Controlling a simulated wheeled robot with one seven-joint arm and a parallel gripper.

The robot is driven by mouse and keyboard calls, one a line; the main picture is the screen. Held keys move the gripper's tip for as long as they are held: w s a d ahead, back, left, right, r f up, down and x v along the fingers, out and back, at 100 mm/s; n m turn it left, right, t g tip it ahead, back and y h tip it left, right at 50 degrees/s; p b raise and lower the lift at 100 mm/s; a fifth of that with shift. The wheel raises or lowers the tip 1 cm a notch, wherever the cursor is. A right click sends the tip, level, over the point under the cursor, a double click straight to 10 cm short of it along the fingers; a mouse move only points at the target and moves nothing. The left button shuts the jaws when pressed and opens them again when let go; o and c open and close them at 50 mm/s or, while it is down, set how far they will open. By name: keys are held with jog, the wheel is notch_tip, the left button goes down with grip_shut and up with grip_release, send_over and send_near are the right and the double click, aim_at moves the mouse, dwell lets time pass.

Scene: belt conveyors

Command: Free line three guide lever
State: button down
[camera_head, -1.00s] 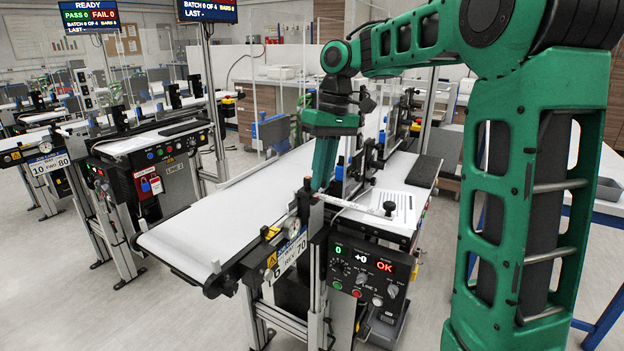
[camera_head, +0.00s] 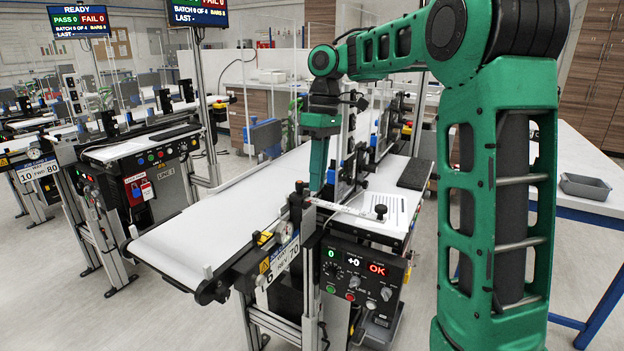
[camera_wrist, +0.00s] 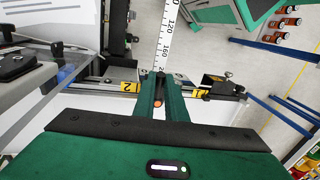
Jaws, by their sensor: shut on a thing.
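The line three conveyor (camera_head: 205,220) is in the middle of the head view, with its control panel (camera_head: 352,272) at the near end. A white ruled scale (camera_head: 338,207) and a black knob (camera_head: 380,211) sit above the panel. My gripper (camera_head: 317,188) points down over the belt beside the scale; its tips are hidden behind a dark post. In the wrist view my green gripper fingers (camera_wrist: 158,104) are shut on a thin dark lever with an orange end (camera_wrist: 158,103). The scale (camera_wrist: 167,40) runs away beyond it. Most of the lever is hidden between the fingers.
Upright guard plates and sensors (camera_head: 352,160) stand close to my gripper on the belt's right side. Line two (camera_head: 150,145) is to the left, across a floor gap. A table with a grey tray (camera_head: 585,186) is at the right.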

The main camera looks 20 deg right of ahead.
jog(key=shift+w+a+r, duration=0.1)
jog(key=c, duration=1.8)
grip_release()
notch_tip(320, 180, up, 10)
jog(key=w+d, duration=0.1)
jog(key=shift+w+d+r, duration=0.15)
jog(key=shift+w+d, duration=0.05)
jog(key=shift+d, duration=0.1)
